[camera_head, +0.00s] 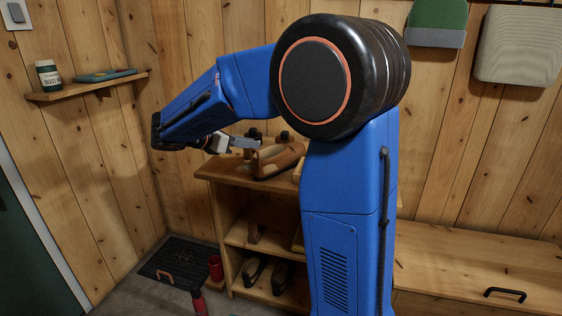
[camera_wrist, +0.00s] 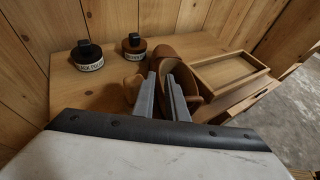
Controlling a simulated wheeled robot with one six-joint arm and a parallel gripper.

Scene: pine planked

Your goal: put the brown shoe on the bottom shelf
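The brown shoe (camera_head: 280,160) is on top of the wooden shelf unit (camera_head: 229,178), partly hidden by my arm. It also shows in the wrist view (camera_wrist: 193,52). My gripper (camera_head: 255,144) is at the shoe. In the wrist view its two grey fingers (camera_wrist: 162,75) reach down at the shoe with a narrow gap, brown between their tips; whether they press on it is unclear. The bottom shelf (camera_head: 243,288) holds a pair of dark shoes (camera_head: 265,274). Its right part is hidden behind my arm.
Two dark polish jars (camera_wrist: 87,55) (camera_wrist: 134,46) stand left of the shoe, and a shallow wooden tray (camera_wrist: 228,72) lies right.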

